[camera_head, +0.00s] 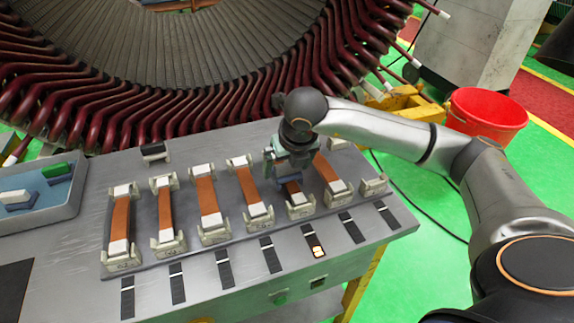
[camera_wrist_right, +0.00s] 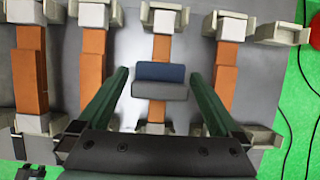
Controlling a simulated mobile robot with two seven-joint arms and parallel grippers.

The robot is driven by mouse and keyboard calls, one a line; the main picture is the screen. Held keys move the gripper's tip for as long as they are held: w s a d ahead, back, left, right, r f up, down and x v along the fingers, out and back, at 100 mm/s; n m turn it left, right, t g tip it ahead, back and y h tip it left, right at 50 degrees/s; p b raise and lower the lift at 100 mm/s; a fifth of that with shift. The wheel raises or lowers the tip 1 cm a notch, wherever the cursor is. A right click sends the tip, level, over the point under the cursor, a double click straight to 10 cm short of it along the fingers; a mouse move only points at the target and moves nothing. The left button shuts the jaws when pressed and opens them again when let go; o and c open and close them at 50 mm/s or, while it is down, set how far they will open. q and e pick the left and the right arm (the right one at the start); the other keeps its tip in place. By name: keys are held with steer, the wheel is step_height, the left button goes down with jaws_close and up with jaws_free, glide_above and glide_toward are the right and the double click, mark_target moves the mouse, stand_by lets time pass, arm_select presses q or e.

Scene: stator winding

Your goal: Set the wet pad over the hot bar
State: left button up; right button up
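The blue and grey pad (camera_wrist_right: 160,80) lies across the middle of a copper bar (camera_wrist_right: 161,48) in the right wrist view. The bar's copper shows on both sides of the pad. My right gripper (camera_wrist_right: 159,72) is open around the pad, with a green finger at each side and a small gap to each. In the head view my right gripper (camera_head: 288,176) is low over this bar (camera_head: 293,188) and hides much of it. My left gripper is not in view.
Several other copper bars (camera_head: 207,200) in pale holders stand beside this one. A blue tray (camera_head: 72,200) with green and white-topped blocks is at the left. The large stator (camera_head: 200,50) rises behind the table. A red bucket (camera_head: 487,110) is on the floor at right.

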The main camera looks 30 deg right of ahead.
steer(key=shift+r, duration=0.1)
steer(key=v, duration=1.2)
steer(key=shift+s+r, duration=0.15)
